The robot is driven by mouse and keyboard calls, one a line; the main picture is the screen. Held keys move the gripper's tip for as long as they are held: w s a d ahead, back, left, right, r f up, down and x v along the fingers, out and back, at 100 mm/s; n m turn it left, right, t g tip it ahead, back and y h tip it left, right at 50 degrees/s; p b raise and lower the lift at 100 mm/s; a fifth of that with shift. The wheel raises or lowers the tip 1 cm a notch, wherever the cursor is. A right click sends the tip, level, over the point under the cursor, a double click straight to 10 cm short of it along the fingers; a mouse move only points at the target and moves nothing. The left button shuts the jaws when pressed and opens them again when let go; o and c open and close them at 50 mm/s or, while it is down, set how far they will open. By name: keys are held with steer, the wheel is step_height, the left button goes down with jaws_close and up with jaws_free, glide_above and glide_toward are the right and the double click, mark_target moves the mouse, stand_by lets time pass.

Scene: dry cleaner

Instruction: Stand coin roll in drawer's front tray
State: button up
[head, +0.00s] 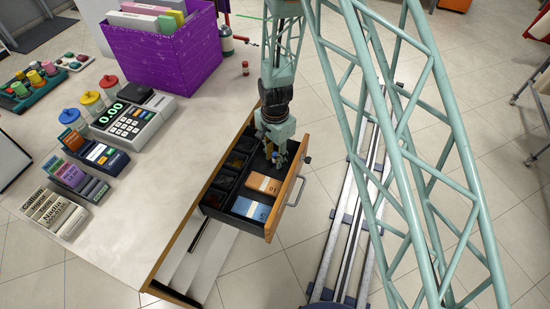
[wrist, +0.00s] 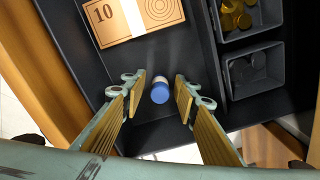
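A small coin roll (wrist: 160,86) with a blue end and a paler band shows in the wrist view. It is over the dark front tray (wrist: 188,50) of the open drawer, below the banknotes in that picture. My gripper (wrist: 160,98) is open, with one finger on each side of the roll and a visible gap at both sides. In the head view my gripper (head: 277,160) reaches down into the far end of the drawer (head: 288,198) and mostly hides the roll. I cannot tell whether the roll rests on the tray floor.
An orange banknote bundle (head: 263,184) and a blue bundle (head: 251,209) lie in the front tray. Coin compartments (wrist: 252,72) line its other side. The wooden drawer front (head: 290,190) is close to my gripper. A cash register (head: 133,121) and purple box (head: 165,50) stand on the counter.

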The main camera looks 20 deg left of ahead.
mark_target(275, 154)
steer(key=shift+r, duration=0.2)
steer(key=shift+r+p, duration=1.45)
steer(key=shift+r, duration=4.5)
